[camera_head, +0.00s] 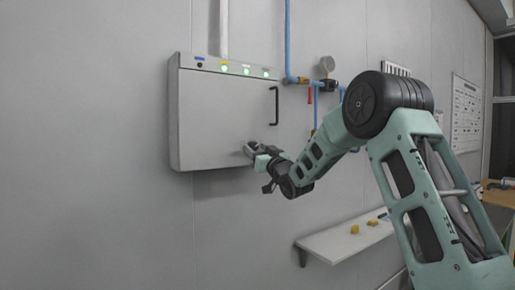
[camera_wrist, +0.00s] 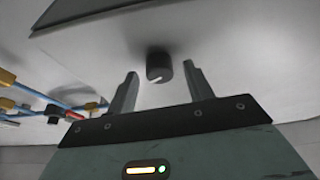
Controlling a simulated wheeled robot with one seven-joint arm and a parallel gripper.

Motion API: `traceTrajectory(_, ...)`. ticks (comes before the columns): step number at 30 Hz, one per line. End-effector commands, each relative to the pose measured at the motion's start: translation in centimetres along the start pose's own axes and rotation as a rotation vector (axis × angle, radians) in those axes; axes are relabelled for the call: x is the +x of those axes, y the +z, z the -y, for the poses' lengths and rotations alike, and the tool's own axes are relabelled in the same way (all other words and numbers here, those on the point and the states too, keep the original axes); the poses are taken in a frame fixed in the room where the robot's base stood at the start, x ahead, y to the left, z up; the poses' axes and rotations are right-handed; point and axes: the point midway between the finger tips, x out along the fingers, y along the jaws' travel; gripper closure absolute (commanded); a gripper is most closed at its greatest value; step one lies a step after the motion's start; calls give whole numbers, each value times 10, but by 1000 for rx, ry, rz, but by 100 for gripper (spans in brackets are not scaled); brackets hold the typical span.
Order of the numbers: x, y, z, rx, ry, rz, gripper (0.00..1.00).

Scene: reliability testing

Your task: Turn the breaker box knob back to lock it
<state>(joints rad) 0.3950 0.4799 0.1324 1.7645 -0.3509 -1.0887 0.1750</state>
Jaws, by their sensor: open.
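The grey breaker box (camera_head: 215,125) is mounted on the wall with its door shut. It has a black handle at the right and several lit green lamps along its top. In the wrist view, a dark round knob (camera_wrist: 159,66) with a white mark stands out from the pale box face (camera_wrist: 225,40). My gripper (camera_wrist: 160,88) is open, with one finger on each side of the knob in that view. I cannot tell whether the fingers touch it. In the head view my gripper (camera_head: 250,150) is at the lower right of the box, and the knob is hidden there.
Blue pipes (camera_head: 288,45) with a gauge (camera_head: 327,64) and a red valve handle (camera_head: 310,96) run along the wall right of the box. A white shelf (camera_head: 335,240) below holds small yellow items. The wall left of the box is clear.

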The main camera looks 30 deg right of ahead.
Motion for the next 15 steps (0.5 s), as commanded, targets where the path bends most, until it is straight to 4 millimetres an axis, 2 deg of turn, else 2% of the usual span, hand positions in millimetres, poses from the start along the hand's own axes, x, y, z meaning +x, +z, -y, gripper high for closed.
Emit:
traceTrajectory(5, 0, 0, 0, 0, 0, 0, 48)
traceTrajectory(9, 0, 0, 0, 0, 0, 0, 87)
traceTrajectory(10, 0, 0, 0, 0, 0, 0, 93)
traceTrajectory(15, -1, 1, 0, -2, -1, 0, 93)
